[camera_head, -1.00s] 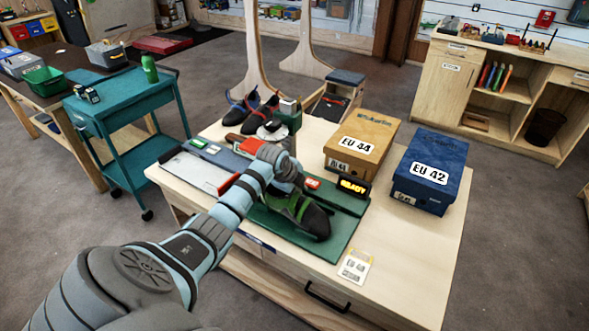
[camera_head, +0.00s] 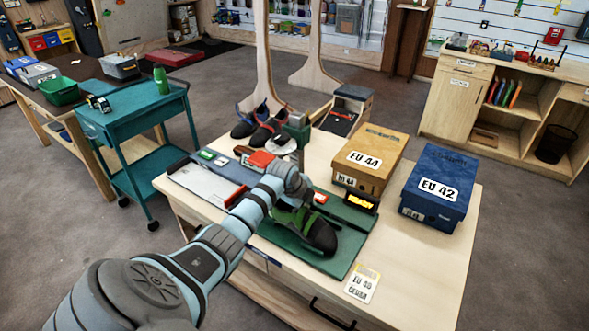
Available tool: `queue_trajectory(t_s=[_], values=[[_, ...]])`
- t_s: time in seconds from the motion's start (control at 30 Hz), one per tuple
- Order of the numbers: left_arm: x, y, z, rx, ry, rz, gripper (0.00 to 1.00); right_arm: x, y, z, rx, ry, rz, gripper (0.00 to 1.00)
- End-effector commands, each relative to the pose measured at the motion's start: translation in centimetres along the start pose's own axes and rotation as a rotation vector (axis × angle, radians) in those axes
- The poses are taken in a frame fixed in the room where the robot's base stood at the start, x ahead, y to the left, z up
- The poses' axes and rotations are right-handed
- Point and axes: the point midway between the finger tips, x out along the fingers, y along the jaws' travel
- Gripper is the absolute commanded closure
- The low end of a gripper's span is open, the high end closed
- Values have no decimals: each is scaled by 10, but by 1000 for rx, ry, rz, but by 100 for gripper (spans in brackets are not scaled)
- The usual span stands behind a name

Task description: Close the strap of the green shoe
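The green shoe (camera_head: 318,232), black with green parts, lies on a green mat (camera_head: 337,266) on the wooden table. My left arm comes in from the lower left. Its wrist and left gripper (camera_head: 297,186) are over the rear part of the shoe. The arm hides the gripper's fingertips, the strap and much of the shoe. I cannot tell whether the fingers touch the strap. My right gripper is not in view.
A tan EU 44 box (camera_head: 369,160) and a blue EU 42 box (camera_head: 438,188) stand at the table's right. A small lit display (camera_head: 361,199) is beside the mat. Dark shoes (camera_head: 262,128) stand at the back. A teal cart (camera_head: 130,118) is at the left.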

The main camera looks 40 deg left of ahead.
Motion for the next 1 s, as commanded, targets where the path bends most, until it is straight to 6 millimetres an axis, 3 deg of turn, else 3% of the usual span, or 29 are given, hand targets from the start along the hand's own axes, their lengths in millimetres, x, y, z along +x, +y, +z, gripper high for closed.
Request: queue_trajectory(t_s=[0.2,0.43,0.53,0.63,0.8,1.0], values=[[-7,10,0,0,0,3,100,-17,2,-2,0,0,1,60],[-12,14,0,0,0,2,100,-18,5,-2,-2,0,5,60],[-30,13,1,4,-2,-2,100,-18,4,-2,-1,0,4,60],[-61,11,2,8,-5,-8,100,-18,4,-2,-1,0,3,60],[-90,67,3,11,-9,-1,100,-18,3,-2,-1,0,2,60],[-114,104,2,8,-7,-4,100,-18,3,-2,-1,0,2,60]])
